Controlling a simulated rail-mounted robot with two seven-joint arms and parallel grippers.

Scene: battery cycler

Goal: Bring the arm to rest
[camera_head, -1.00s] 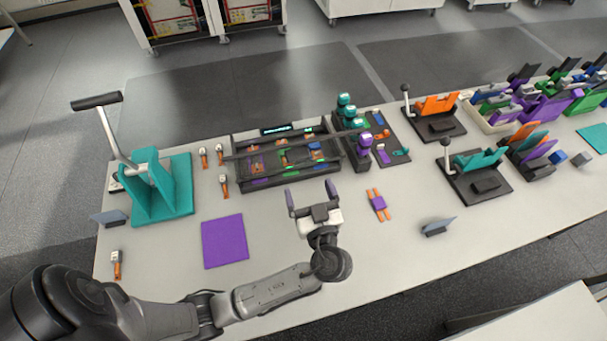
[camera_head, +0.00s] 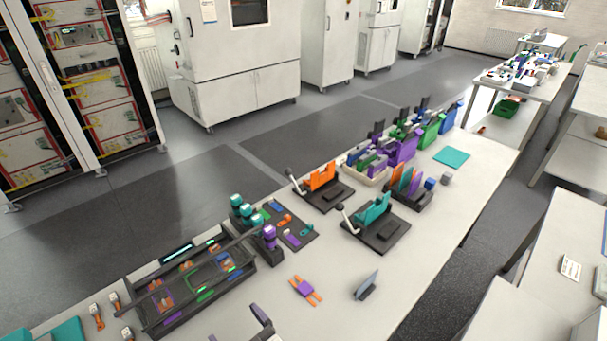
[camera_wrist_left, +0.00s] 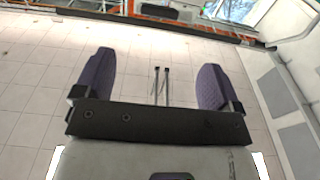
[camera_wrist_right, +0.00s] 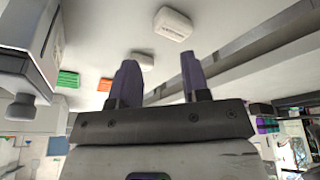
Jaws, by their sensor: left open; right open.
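My left gripper (camera_head: 240,325) shows only in part at the bottom edge of the head view, near the table's front side. In the left wrist view its two purple-grey fingers (camera_wrist_left: 156,75) are spread apart with nothing between them, against a pale tiled surface. My right gripper is outside the head view. In the right wrist view its fingers (camera_wrist_right: 157,78) are apart and empty. That view looks up toward a ceiling with white fixtures.
The table (camera_head: 330,325) carries a black tray device (camera_head: 190,285), an orange-and-purple piece (camera_head: 306,289), a grey angled stand (camera_head: 366,286) and lever fixtures with an orange (camera_head: 321,176) and a teal part (camera_head: 374,211). Another bench (camera_head: 560,240) stands at right.

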